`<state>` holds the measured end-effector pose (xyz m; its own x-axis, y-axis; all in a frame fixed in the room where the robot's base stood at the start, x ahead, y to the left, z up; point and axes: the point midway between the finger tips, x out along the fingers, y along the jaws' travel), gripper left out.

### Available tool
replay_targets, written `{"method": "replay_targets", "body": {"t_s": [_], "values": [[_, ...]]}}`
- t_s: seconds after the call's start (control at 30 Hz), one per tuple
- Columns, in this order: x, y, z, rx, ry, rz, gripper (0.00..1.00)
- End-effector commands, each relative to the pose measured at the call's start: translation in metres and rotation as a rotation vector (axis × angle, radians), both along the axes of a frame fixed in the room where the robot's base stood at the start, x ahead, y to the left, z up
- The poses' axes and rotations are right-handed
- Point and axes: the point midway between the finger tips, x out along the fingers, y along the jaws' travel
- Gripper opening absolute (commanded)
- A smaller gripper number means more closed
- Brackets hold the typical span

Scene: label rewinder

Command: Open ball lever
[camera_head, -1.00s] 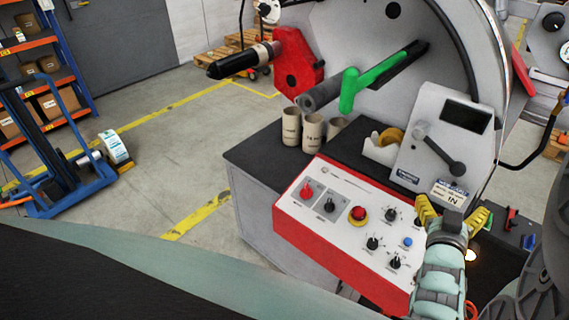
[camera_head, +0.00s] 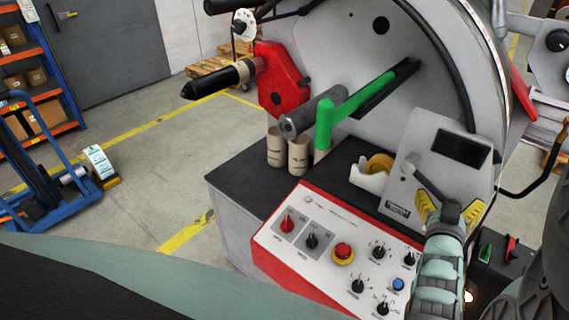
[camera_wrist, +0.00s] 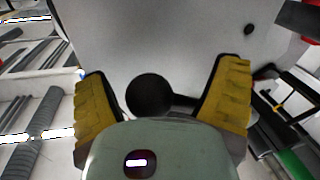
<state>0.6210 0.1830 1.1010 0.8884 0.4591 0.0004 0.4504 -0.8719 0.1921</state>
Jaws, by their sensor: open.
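The ball lever (camera_head: 434,190) is on the sloped grey panel of the machine. Its arm runs from a pivot at upper left down toward my gripper (camera_head: 449,201). In the wrist view its black ball (camera_wrist: 150,94) lies between the two yellow fingers of my gripper (camera_wrist: 164,68), nearer the left one. A gap shows on both sides of the ball, so the fingers look open around it and not closed on it. In the head view the gripper hides most of the ball end.
A red-edged control panel (camera_head: 325,215) with knobs and a red stop button (camera_head: 343,252) lies left of my gripper. A tape dispenser (camera_head: 372,175), cardboard cores (camera_head: 298,154) and a green lever (camera_head: 323,125) are further left. A dark screen (camera_head: 461,146) sits above the lever.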

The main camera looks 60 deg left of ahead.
Motion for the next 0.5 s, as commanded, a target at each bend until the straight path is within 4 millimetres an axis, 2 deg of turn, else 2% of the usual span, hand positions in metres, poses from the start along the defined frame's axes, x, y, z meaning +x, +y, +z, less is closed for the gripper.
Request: {"method": "replay_targets", "body": {"t_s": [0.13,0.5], "values": [[0.0002,-0.0007,-0.0001,0.0,0.001,-0.002,0.87],[0.0002,-0.0007,0.0,0.001,0.0,-0.002,0.49]]}}
